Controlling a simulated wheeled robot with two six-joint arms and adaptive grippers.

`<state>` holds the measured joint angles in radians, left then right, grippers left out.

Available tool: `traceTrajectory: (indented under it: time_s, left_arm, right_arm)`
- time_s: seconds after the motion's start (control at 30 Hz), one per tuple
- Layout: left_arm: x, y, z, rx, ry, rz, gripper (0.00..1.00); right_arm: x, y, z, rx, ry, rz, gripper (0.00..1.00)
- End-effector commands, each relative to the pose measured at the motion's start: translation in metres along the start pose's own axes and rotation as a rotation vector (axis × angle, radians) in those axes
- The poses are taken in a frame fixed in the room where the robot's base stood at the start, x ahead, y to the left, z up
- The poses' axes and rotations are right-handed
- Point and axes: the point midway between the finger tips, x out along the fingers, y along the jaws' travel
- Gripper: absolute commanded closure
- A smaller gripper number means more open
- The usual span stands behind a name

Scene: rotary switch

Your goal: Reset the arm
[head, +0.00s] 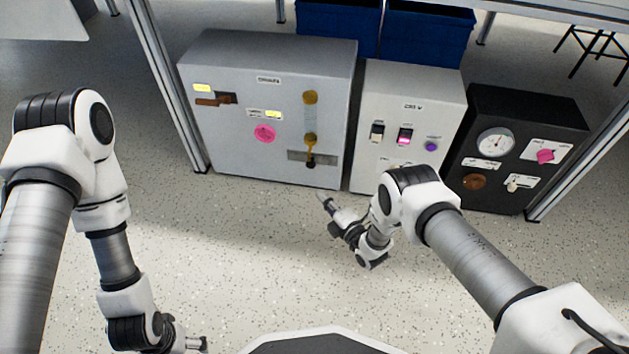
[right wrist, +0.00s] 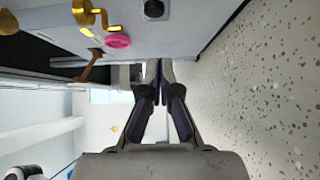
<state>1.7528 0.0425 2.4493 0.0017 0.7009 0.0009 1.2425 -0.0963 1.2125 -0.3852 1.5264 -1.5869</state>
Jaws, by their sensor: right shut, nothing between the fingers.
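My right gripper (head: 327,204) is shut and empty in front of the grey cabinet (head: 225,150), over the speckled floor and apart from the panel. In the right wrist view its fingers (right wrist: 158,72) meet at the tips with nothing between them. My left gripper (head: 197,345) is at the bottom edge of the head view, small and partly cut off, so I cannot tell if it is open.
The grey cabinet bears a pink knob (head: 264,134) and a brass lever (head: 310,120). Beside it stand a white switch box (head: 370,160) and a black box (head: 540,110) with a gauge (head: 496,143). Blue bins (head: 428,38) are behind. The floor (head: 240,240) in front is clear.

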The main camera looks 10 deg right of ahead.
Motion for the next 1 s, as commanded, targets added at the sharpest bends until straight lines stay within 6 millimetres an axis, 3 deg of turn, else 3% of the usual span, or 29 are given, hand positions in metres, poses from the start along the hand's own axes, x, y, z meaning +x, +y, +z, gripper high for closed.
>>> traceTrajectory:
  time_s: [0.03, 0.2, 0.57, 0.67, 0.77, 0.83, 0.9, 1.0]
  left_arm:
    - [-0.013, 0.0, 0.001, 0.001, -0.002, 0.0, 0.1]
    - [-0.021, 0.001, 0.001, 0.004, -0.004, 0.0, 0.1]
    - [-0.021, 0.001, 0.002, 0.005, -0.005, 0.001, 0.1]
    - [-0.025, 0.001, 0.002, 0.005, -0.004, 0.0, 0.1]
    - [-0.031, 0.001, 0.002, 0.005, -0.004, 0.0, 0.1]
    - [-0.038, 0.001, 0.002, 0.005, -0.005, 0.0, 0.1]
    - [-0.047, 0.001, 0.002, 0.005, -0.004, 0.0, 0.1]
    - [-0.055, 0.001, 0.001, 0.005, -0.004, 0.001, 0.1]
  right_arm:
    - [-0.011, 0.005, 0.0, 0.002, -0.002, -0.004, 1.0]
    - [-0.037, 0.002, -0.001, 0.001, 0.0, -0.003, 1.0]
    - [-0.039, 0.003, 0.0, -0.002, 0.002, 0.004, 1.0]
    - [-0.028, 0.021, 0.007, -0.014, 0.0, 0.028, 1.0]
    - [-0.01, 0.054, 0.021, -0.038, -0.006, 0.068, 1.0]
    - [-0.001, 0.086, 0.033, -0.05, -0.016, 0.081, 1.0]
    - [-0.004, 0.116, 0.049, -0.043, -0.052, 0.035, 1.0]
    - [-0.025, 0.125, 0.062, 0.067, -0.12, -0.117, 1.0]
